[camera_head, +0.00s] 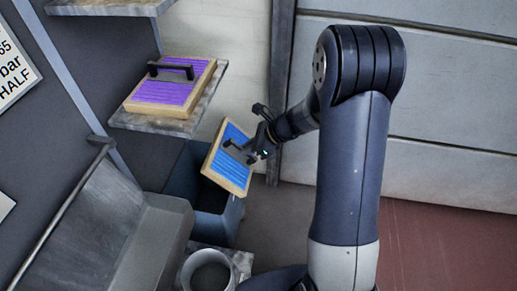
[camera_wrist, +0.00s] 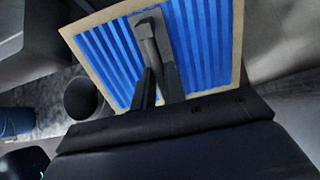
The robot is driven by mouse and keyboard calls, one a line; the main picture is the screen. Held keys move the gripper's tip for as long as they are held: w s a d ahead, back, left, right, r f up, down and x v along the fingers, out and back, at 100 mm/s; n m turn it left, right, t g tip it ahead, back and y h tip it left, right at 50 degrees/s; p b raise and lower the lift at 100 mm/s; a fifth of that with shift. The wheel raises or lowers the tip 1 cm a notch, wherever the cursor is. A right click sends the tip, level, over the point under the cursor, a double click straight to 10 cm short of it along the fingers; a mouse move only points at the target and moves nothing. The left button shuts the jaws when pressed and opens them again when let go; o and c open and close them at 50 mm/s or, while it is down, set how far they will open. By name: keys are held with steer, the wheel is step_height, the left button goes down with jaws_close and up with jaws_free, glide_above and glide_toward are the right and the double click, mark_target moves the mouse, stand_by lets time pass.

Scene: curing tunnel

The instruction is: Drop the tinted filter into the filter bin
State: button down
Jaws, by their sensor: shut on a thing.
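A blue pleated filter (camera_head: 231,160) with a tan frame and a black handle hangs tilted in my gripper (camera_head: 256,150). The jaws are shut on its handle. The filter also fills the upper middle of the wrist view (camera_wrist: 110,62), with my gripper's fingers (camera_wrist: 158,85) at the handle. A dark blue-grey open bin (camera_head: 226,222) stands below the filter in the head view. The filter is above the bin and covers part of its opening. A second filter (camera_head: 165,92), purple with a tan frame and black handle, lies on a shelf at the upper left.
The shelf (camera_head: 190,125) under the purple filter juts out above and left of the bin. A grey metal housing (camera_head: 150,235) stands left of the bin. A grey round cup or ring (camera_head: 208,268) stands in front of it. Red floor (camera_head: 440,235) is clear at right.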

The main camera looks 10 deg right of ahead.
steer(key=w+a+f, duration=0.1)
steer(key=w+a, duration=0.1)
steer(key=a, duration=0.3)
steer(key=w+a+f+b, duration=0.1)
steer(key=w+a+f, duration=0.1)
steer(key=a, duration=0.4)
steer(key=shift+a, duration=0.3)
steer(key=shift+w, duration=0.1)
steer(key=c, duration=1.4)
jaws_free()
steer(key=v, duration=1)
steer(key=shift+d+r+p, duration=0.2)
steer(key=shift+d+p, duration=0.15)
